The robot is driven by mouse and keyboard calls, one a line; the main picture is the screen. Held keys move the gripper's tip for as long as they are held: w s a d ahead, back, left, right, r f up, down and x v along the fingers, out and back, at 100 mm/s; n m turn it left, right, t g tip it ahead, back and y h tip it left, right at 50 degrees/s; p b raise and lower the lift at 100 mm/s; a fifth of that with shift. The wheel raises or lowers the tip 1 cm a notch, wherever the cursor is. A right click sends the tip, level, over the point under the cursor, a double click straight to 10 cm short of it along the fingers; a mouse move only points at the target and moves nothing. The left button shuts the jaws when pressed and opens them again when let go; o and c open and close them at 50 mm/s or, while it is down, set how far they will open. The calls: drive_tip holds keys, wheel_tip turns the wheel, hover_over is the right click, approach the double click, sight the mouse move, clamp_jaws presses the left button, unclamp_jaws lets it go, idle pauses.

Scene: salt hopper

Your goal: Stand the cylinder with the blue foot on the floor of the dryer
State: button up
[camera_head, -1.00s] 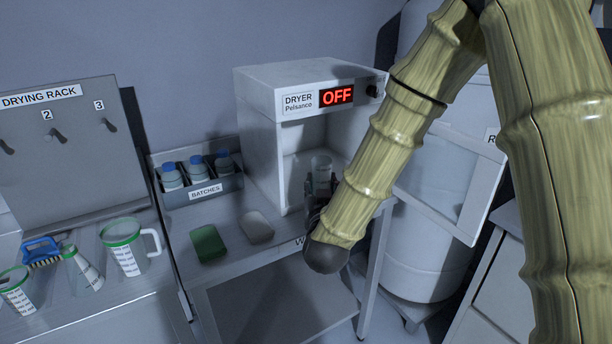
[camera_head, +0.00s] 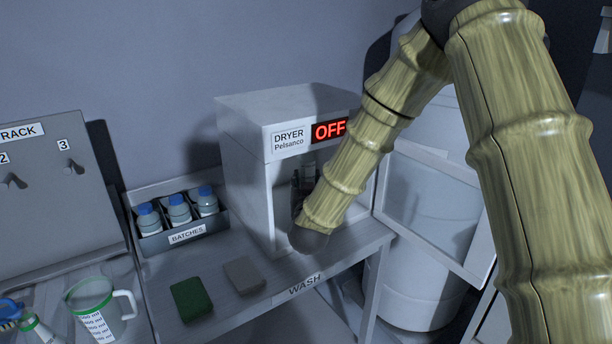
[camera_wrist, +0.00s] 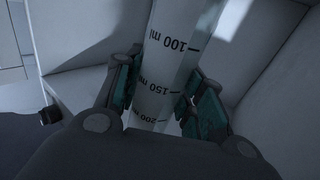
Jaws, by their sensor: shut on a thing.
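The dryer (camera_head: 245,165) is a white box with its front open, its door (camera_head: 440,205) swung out to the right and its display reading OFF. My gripper (camera_head: 305,182) reaches into the dryer's opening. In the wrist view my gripper (camera_wrist: 160,95) is shut on a clear cylinder (camera_wrist: 168,60) with black marks for 100, 150 and 200 ml, one finger on each side. In the head view the cylinder (camera_head: 308,164) is mostly hidden by my arm and gripper. Its foot is out of sight, so I cannot see its colour or whether it touches the dryer floor.
A tray of blue-capped bottles (camera_head: 178,212) stands left of the dryer. A green sponge (camera_head: 191,299) and a grey block (camera_head: 243,274) lie in front. A green-rimmed jug (camera_head: 95,308) stands at the lower left, below the drying rack (camera_head: 35,200).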

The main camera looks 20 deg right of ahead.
drive_tip(key=w+d+f+p, duration=0.2)
drive_tip(key=w+f+p, duration=0.1)
drive_tip(key=w, duration=0.5)
drive_tip(key=shift+w+d+f+p, duration=0.25)
drive_tip(key=shift+w+d+p, duration=0.05)
drive_tip(key=shift+w+p, duration=0.1)
drive_tip(key=shift+f, duration=0.2)
drive_tip(key=o, duration=1.1)
drive_tip(key=shift+r, duration=0.1)
drive_tip(key=shift+r, duration=0.1)
drive_tip(key=b+v, duration=0.4)
drive_tip(key=v, duration=0.8)
drive_tip(key=shift+r, duration=0.1)
